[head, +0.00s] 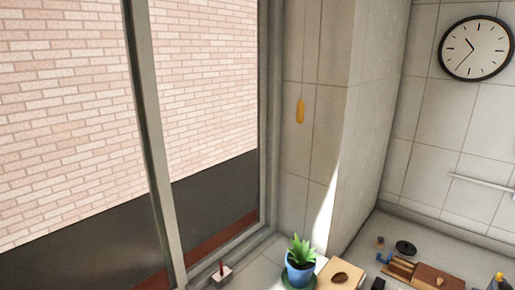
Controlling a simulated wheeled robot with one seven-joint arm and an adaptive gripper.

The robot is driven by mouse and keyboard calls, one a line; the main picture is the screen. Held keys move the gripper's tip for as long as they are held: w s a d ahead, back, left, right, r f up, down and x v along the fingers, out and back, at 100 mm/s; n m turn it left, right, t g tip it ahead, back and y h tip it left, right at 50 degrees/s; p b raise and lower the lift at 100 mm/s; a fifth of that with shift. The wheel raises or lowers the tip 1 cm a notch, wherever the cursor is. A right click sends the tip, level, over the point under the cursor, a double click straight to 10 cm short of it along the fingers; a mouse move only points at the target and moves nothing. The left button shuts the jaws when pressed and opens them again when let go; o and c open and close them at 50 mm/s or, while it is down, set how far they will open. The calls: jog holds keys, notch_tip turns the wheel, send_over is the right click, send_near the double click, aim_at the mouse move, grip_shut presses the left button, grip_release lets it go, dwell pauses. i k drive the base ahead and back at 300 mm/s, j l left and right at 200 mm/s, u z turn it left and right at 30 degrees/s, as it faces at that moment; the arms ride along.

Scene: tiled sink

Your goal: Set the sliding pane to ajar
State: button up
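A large window with grey frame members fills the left half of the head view. A tilted upright grey stile (152,150) divides it, and a second upright frame member (268,130) stands at its right side. The sliding pane (208,90) seems to be the glazed part between them. A brick wall and a dark band show through it. I cannot tell how far the pane is open. No handle on it is clear. My gripper is not in view.
A blue pot with a plant (300,268) stands on the ledge, with a small block with a red peg (221,272) to its left. A wooden board (338,276) lies right of the pot. A clock (476,48) and an orange strip (300,111) are on tiled walls.

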aim_at(139, 10)
jog(key=u, duration=1.75)
